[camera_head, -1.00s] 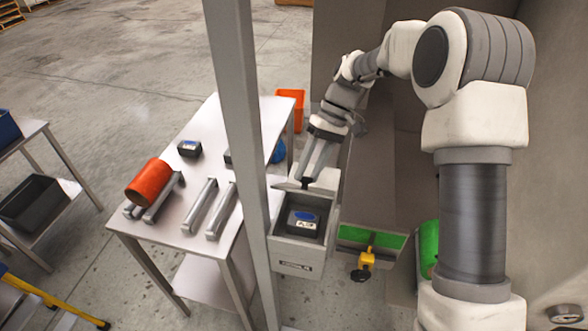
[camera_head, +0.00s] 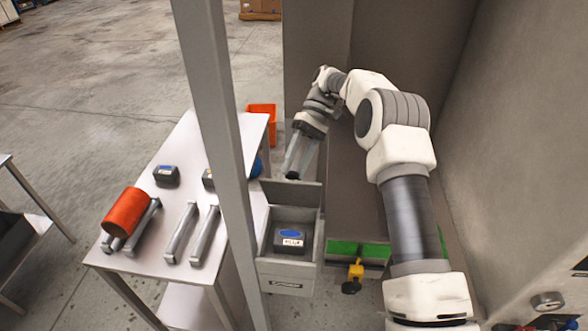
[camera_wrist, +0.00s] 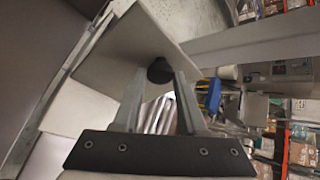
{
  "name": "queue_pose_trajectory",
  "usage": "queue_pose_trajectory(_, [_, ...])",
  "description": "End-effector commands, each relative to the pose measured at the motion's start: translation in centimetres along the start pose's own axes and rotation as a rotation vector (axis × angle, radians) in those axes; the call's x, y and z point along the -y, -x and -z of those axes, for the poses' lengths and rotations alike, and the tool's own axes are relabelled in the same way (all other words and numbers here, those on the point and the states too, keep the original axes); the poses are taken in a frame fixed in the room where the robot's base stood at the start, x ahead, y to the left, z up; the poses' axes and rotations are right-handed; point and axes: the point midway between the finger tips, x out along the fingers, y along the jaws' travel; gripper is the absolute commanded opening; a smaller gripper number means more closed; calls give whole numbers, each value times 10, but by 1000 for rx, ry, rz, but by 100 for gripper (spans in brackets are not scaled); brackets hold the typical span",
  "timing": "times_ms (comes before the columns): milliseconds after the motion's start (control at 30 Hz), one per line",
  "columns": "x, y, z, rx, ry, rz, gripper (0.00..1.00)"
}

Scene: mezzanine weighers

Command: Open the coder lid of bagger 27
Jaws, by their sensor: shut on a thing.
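The coder (camera_head: 290,284) is an open-topped grey box with a label on its front, in the head view's lower middle. Its lid (camera_head: 291,192) stands raised at the back edge. A dark cassette with a blue oval and a white label (camera_head: 290,240) sits inside. My gripper (camera_head: 292,175) is at the lid's top edge, reaching from behind. In the wrist view my gripper (camera_wrist: 160,82) is shut on a dark round knob (camera_wrist: 159,70) on the grey lid (camera_wrist: 138,42).
A grey post (camera_head: 216,120) stands left of the coder. A steel table (camera_head: 150,255) holds an orange roll (camera_head: 125,211), bars and dark cassettes. An orange bin (camera_head: 262,113) stands behind. A yellow knob (camera_head: 355,271) and green strip lie right of the coder.

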Motion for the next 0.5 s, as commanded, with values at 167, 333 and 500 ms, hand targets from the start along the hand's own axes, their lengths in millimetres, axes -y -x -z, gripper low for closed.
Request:
queue_pose_trajectory(167, [-1,3,3,18,-7,17,0])
queue_pose_trajectory(333, [-1,4,3,26,-10,24,0])
queue_pose_trajectory(500, [-1,5,4,27,-11,25,0])
